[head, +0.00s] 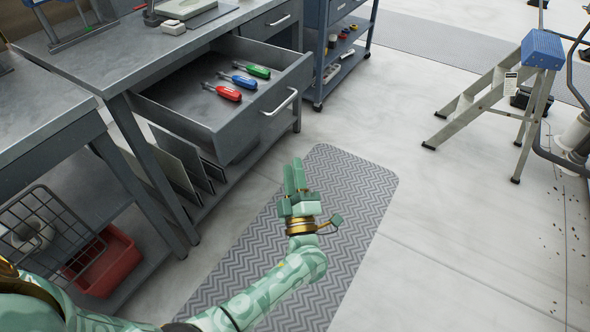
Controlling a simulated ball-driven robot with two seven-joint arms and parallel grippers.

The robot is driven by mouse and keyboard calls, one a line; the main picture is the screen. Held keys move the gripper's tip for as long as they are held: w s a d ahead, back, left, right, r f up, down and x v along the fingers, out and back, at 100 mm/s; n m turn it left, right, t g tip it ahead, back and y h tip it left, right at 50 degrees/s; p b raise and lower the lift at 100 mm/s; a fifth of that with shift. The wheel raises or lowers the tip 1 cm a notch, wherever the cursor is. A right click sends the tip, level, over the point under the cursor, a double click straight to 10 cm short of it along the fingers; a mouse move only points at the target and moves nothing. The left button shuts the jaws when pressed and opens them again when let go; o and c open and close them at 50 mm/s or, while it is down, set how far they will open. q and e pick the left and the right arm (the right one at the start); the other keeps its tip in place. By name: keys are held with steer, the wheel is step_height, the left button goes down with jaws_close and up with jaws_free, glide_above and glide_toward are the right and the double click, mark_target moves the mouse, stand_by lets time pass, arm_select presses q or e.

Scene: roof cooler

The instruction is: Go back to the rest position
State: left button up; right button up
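My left gripper (293,167) is in the middle of the head view, above the grey chevron floor mat. Its two green fingers point up the picture, side by side with almost no gap, and I see nothing between them. My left arm reaches to it from the lower left. The gripper is apart from the open drawer (205,123), which is up and to its left. My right gripper is outside this view.
The open drawer holds a red (222,91), a blue (238,79) and a green screwdriver (252,69). A red bin (103,262) and a wire basket (50,235) are at lower left. A stepladder (500,90) stands at upper right. The floor between is clear.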

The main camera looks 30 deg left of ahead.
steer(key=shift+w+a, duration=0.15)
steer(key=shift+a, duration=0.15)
